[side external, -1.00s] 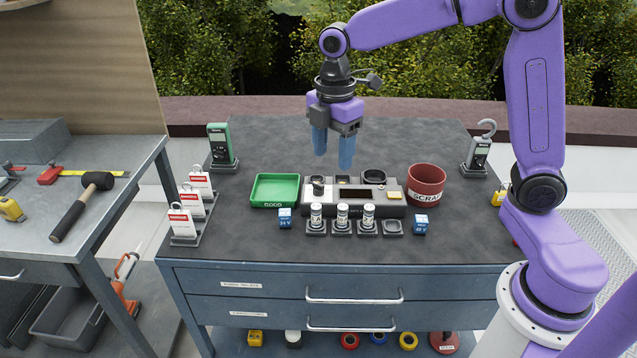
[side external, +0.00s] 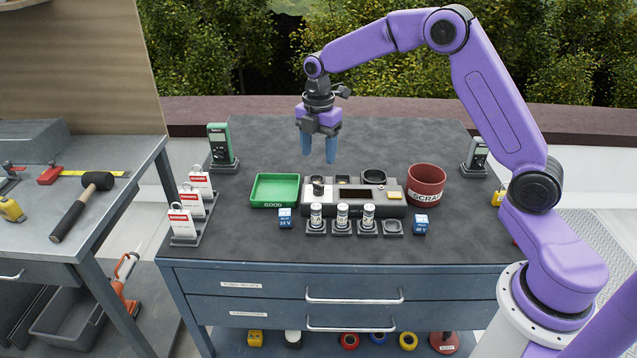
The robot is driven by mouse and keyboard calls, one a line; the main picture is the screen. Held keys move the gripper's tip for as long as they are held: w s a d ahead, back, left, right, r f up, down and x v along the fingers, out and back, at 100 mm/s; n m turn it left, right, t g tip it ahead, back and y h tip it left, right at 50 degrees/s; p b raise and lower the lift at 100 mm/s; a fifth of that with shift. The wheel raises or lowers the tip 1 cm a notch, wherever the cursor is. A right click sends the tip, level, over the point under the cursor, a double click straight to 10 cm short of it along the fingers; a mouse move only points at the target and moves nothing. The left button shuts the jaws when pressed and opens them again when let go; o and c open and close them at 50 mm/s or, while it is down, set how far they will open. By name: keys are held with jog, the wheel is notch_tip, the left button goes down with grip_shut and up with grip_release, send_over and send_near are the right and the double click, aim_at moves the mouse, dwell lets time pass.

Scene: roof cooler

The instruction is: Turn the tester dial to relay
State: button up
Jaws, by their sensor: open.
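The tester (side external: 354,208) is a grey box in the middle of the bench, with a dark display (side external: 355,194) and a yellow button (side external: 394,195). A small dark dial (side external: 318,186) stands at the left of its top; its markings are too small to read. Round sockets (side external: 373,177) sit along the tester's back. My gripper (side external: 319,158) is open and empty, with blue fingers pointing down. In the picture it is just above the dial and tester, apart from them.
A green GOOD tray (side external: 275,204) is left of the tester, a red SCRAP bin (side external: 427,201) right. Several white cylinders (side external: 342,212) in holders and two blue blocks (side external: 285,218) stand in front. Meters (side external: 219,146) and tags (side external: 181,222) stand at the sides.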

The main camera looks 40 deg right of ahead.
aim_at(319, 184)
notch_tip(319, 184, down, 10)
jog(key=shift+f, duration=0.1)
jog(key=shift+c, duration=0.2)
jog(key=c, duration=1)
